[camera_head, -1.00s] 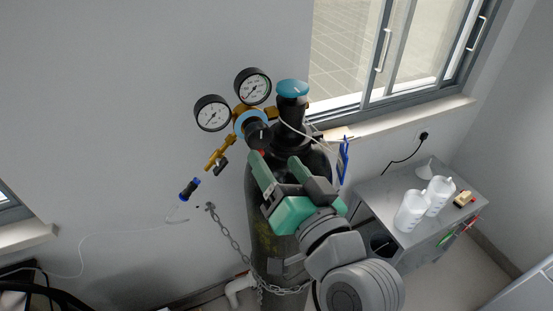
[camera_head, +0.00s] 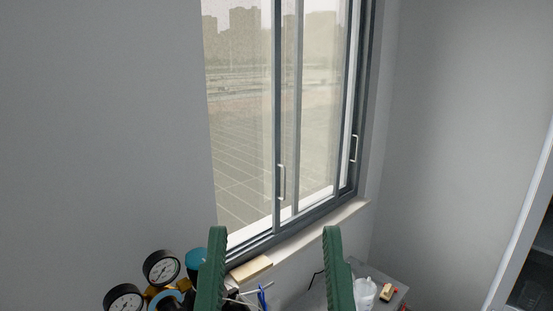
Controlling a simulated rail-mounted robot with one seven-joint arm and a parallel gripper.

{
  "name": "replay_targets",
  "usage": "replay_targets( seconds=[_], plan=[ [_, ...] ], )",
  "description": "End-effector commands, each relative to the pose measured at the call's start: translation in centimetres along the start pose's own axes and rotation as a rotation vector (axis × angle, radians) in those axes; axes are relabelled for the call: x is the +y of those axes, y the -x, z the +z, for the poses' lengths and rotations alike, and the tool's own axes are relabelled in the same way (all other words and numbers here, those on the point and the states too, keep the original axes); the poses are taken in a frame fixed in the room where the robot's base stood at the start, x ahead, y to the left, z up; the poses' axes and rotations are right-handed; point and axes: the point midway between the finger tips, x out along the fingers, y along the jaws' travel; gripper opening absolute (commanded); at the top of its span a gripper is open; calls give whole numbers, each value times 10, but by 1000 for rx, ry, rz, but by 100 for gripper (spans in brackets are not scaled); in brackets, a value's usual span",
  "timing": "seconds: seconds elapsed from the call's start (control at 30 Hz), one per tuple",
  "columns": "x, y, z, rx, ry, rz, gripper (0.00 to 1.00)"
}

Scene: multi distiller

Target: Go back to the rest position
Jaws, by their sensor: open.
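My gripper (camera_head: 273,232) shows at the bottom middle of the head view. The rest of my arm is below the picture's edge. The gas cylinder's top, with a blue knob (camera_head: 196,259) and two round pressure gauges (camera_head: 161,268), shows at the lower left. The left finger covers part of the cylinder top.
A window (camera_head: 285,120) with a sill (camera_head: 300,232) fills the middle. A small grey table (camera_head: 372,273) with a white bottle (camera_head: 364,293) stands at the lower right. The air in front of the walls is clear.

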Motion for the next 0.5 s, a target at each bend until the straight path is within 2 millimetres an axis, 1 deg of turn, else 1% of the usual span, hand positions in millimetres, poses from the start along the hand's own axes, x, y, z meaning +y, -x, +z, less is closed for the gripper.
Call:
replay_targets(
  seconds=[0.03,0.07,0.1,0.2,0.3,0.33,0.4,0.5],
  plan=[
    [0,-28,-40,-1,-2,-1,64],
    [-1,-37,-53,-1,-3,-1,64],
    [-1,-49,-69,-2,-5,-2,64],
    [-2,-76,-107,-4,-9,-4,64],
    [-2,-94,-133,-5,-12,-5,64],
    [-2,-98,-138,-6,-12,-5,64],
    [-2,-104,-146,-6,-14,-6,64],
    [-3,-106,-150,-7,-15,-6,64]
  ],
)
